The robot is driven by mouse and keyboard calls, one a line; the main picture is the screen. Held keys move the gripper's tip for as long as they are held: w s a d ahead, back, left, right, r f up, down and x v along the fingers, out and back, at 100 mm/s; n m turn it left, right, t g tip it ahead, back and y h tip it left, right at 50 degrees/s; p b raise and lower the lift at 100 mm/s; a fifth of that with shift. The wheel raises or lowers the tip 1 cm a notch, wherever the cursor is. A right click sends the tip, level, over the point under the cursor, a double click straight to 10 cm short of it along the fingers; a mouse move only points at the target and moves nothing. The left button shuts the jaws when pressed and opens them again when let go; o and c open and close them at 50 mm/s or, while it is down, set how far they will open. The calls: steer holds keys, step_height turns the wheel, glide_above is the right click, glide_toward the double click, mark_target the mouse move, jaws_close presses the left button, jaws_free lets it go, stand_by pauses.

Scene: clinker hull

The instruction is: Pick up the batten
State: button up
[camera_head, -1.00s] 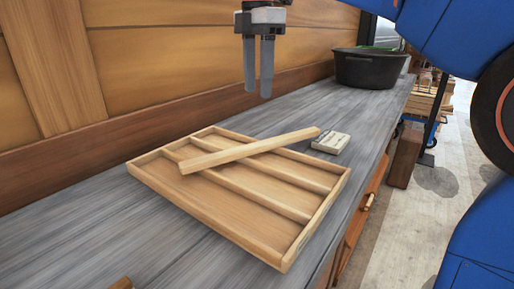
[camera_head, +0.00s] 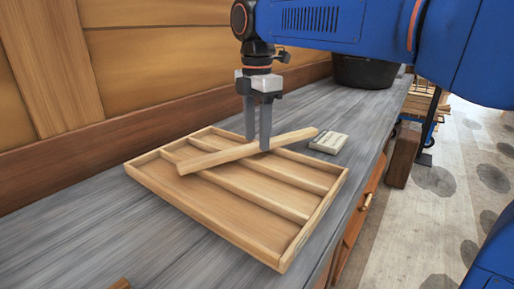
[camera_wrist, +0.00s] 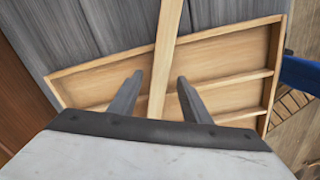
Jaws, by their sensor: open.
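The batten (camera_head: 222,157) is a straight, light wooden bar. It lies slantwise across the top of a shallow wooden tray with several compartments (camera_head: 262,248), its right end reaching the tray's back right rim. My gripper (camera_head: 258,143) is open and points down at the batten, with its fingertips around the batten's middle. In the wrist view the batten (camera_wrist: 166,50) runs between the two open fingers (camera_wrist: 157,95), apart from both. The wrist view also shows the tray (camera_wrist: 217,37). My gripper's body hides the batten's near end there.
A small pale block (camera_head: 328,143) lies on the grey bench (camera_head: 120,225) just right of the tray. A dark tub (camera_head: 362,72) stands at the bench's far end. A wooden plank wall (camera_head: 160,60) rises behind the bench.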

steer(key=shift+f, duration=0.65)
jaws_close()
